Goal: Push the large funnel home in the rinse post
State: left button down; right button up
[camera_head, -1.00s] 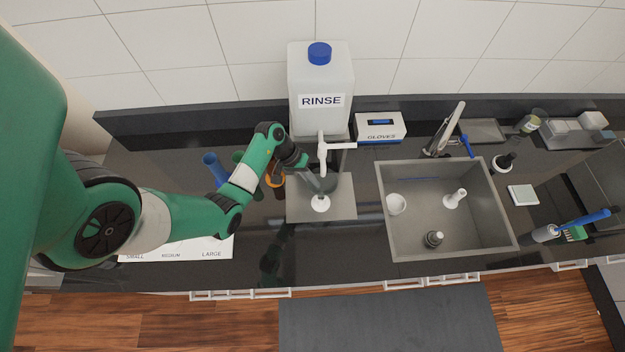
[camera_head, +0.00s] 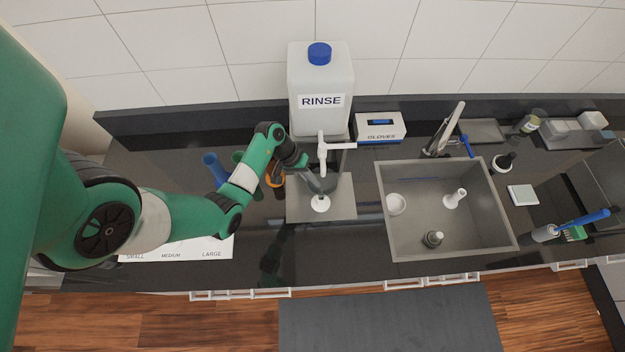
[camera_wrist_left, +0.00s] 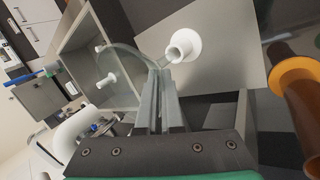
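The rinse post (camera_head: 320,203) is a short white post with a round flange on a grey plate (camera_head: 342,208); in the left wrist view its open tube end (camera_wrist_left: 184,46) faces the camera. The large funnel seems to be the clear, smoky piece (camera_head: 323,182) just behind the post; its curved rim (camera_wrist_left: 122,50) shows faintly in the left wrist view. My left gripper (camera_head: 313,181) has its fingers (camera_wrist_left: 158,85) close together on the funnel's wall. The funnel's stem lies close to the post, but I cannot tell how far it is seated. My right gripper is out of view.
A white RINSE container (camera_head: 320,85) with a tap (camera_head: 323,150) stands behind the plate. An orange-rimmed brown vessel (camera_wrist_left: 295,78) is close beside my left gripper. The sink (camera_head: 420,245) with several small items lies to the right. A glove box (camera_head: 381,127) is at the back.

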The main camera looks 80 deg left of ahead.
pick_arm(q)
jog(key=shift+f+b, duration=2.75)
jog(key=shift+f, duration=0.15)
jog(key=c, duration=1)
grip_release()
jog(key=shift+r, duration=0.1)
jog(key=p+v, duration=0.1)
jog(key=v, duration=1)
jog(key=shift+s+a+r+p, duration=0.1)
jog(key=shift+r+p, duration=0.15)
jog(key=shift+p, duration=0.1)
